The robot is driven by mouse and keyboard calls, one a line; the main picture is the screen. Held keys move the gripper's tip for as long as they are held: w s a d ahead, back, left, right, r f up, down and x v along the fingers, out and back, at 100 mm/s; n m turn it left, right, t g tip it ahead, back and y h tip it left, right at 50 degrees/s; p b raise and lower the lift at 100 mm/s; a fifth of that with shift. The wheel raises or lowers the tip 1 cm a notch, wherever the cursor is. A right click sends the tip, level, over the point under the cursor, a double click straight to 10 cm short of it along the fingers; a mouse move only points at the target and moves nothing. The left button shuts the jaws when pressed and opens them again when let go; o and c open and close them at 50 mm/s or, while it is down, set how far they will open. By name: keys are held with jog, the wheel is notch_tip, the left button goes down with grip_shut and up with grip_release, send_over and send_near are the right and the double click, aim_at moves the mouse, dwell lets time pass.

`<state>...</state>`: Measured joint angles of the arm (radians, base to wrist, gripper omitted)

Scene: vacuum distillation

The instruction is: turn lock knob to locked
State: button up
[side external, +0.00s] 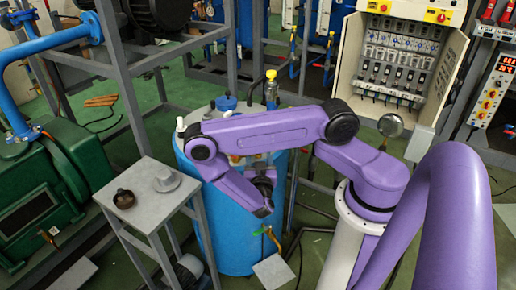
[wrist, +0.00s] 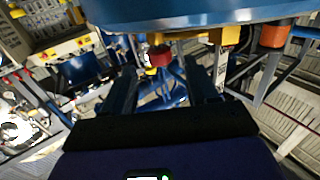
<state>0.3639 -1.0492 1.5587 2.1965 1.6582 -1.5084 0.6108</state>
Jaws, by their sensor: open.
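In the wrist view a small red knob (wrist: 159,57) shows between the two dark fingers of my gripper (wrist: 165,85), beyond their tips as far as I can tell. The fingers are apart and nothing is gripped. A large blue rounded body (wrist: 190,14) fills the top of that view, just above the red knob. I cannot tell for sure that the red knob is the lock knob, or which way it is turned. In the side view my gripper (side external: 264,188) is low in front of the blue tank (side external: 232,240), and my arm hides part of the tank.
A grey stand (side external: 150,188) at the left holds a dark round cup (side external: 125,199) and a grey flanged piece. A green machine (side external: 40,200) stands beyond it. An open electrical cabinet (side external: 400,60) is at the back right. Yellow (wrist: 231,36) and orange (wrist: 273,34) fittings sit near the red knob.

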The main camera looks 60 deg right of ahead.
jog(key=shift+x, duration=3)
jog(key=c, duration=0.9)
